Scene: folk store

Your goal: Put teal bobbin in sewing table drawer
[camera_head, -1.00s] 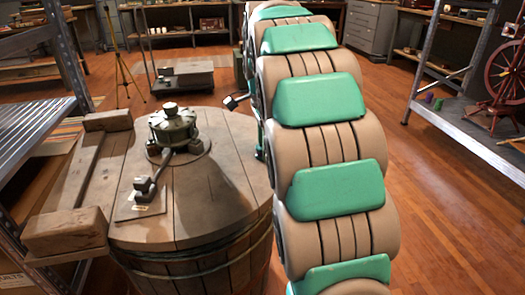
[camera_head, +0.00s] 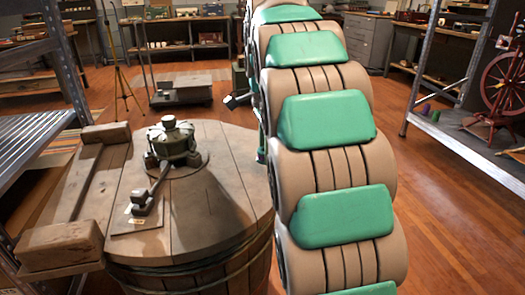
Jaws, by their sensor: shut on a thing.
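My arm, with tan segments and green pads, fills the middle and reaches away from the camera. My gripper is not visible; the arm hides the space behind it. I cannot make out the teal bobbin, nor a sewing table or its drawer. A small green spool-like thing (camera_head: 435,116) and a purple one (camera_head: 427,108) stand on the right-hand shelf, too small to identify surely.
A wooden barrel-like tub (camera_head: 225,195) with a metal crank mechanism (camera_head: 172,142) stands close at left. A metal rack (camera_head: 35,130) is at far left. A spinning wheel (camera_head: 503,85) stands on the right shelf (camera_head: 470,140). Wooden floor (camera_head: 440,210) is clear right of my arm.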

